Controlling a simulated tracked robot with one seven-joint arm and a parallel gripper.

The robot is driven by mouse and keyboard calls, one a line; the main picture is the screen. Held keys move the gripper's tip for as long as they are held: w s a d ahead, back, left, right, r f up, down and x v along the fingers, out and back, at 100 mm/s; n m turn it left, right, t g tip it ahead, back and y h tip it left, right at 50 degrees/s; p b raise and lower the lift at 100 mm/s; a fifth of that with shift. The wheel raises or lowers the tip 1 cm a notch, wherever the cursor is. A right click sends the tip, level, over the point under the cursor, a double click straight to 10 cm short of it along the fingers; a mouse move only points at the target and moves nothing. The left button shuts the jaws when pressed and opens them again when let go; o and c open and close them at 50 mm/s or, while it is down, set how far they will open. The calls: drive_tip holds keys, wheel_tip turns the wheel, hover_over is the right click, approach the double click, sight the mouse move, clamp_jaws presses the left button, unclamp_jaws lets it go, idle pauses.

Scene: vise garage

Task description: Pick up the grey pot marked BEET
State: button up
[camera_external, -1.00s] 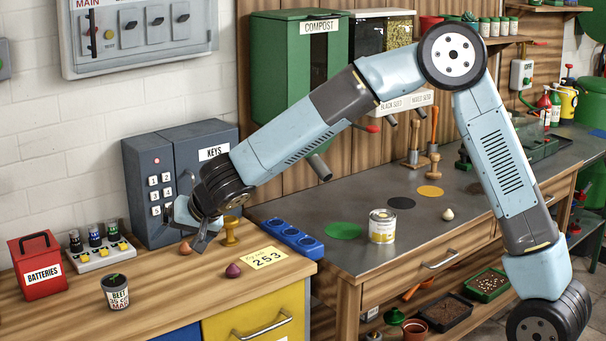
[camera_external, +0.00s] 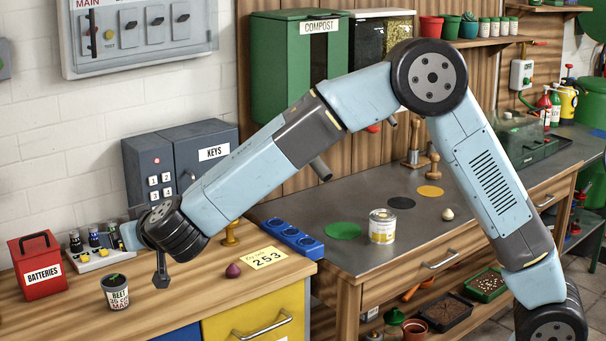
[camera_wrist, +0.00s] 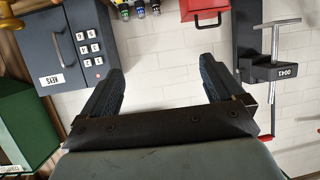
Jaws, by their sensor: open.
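The grey pot marked BEET (camera_external: 117,293) stands upright on the wooden counter at the left, with a small green seedling in it. My gripper (camera_external: 161,279) is just right of the pot in the external view, pointing down over the counter and apart from the pot. In the wrist view my gripper (camera_wrist: 165,85) shows two dark fingers spread wide with nothing between them. The pot does not show in the wrist view.
A red BATTERIES box (camera_external: 38,267) stands left of the pot. A rack of dark bottles (camera_external: 96,250) is behind it. A grey key safe (camera_external: 150,180) stands at the wall. A purple bulb (camera_external: 233,271) and a yellow 253 note (camera_external: 263,258) lie to the right.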

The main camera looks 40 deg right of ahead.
approach(114, 280)
drive_tip(key=s, duration=0.2)
drive_tip(key=x, duration=0.9)
drive_tip(key=shift+d+r, duration=0.2)
drive_tip(key=shift+d, duration=0.1)
drive_tip(key=shift+a+x, duration=0.1)
drive_tip(key=shift+x, duration=1.25)
drive_tip(key=shift+a+x, duration=0.15)
drive_tip(key=shift+x, duration=1.15)
drive_tip(key=shift+r, duration=0.1)
drive_tip(key=c, duration=1.1)
drive_tip(key=shift+r, duration=0.15)
drive_tip(key=shift+c, duration=0.2)
